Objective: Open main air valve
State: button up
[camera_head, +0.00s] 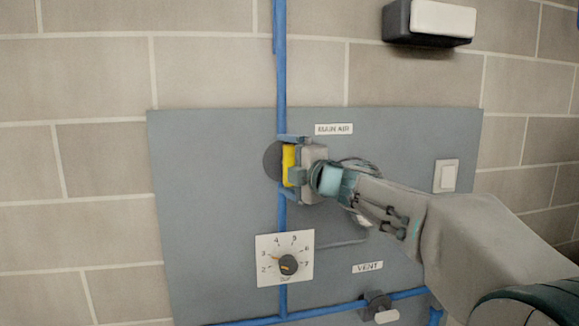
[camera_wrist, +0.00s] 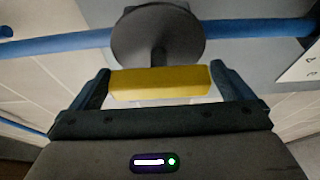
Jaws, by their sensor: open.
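In the wrist view, the yellow handle (camera_wrist: 160,83) lies between the two dark fingers of my open gripper (camera_wrist: 160,82), close to both. The round valve body (camera_wrist: 158,30) and its stem show beyond it. My gripper hides part of the handle in the head view.
A grey panel (camera_head: 208,220) on the block wall carries the valve. Below are a numbered dial (camera_head: 288,265), a "VENT" label (camera_head: 367,267) and a vent valve (camera_head: 378,305) on a blue pipe. A white switch (camera_head: 446,176) sits right; a dark-and-white box (camera_head: 430,22) is above.

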jog(key=b+v, duration=0.2)
jog(key=v, duration=1.1)
jog(key=shift+s+b, duration=0.35)
jog(key=shift+b, duration=0.05)
jog(key=shift+d+r, duration=0.1)
jog(key=shift+d, duration=0.1)
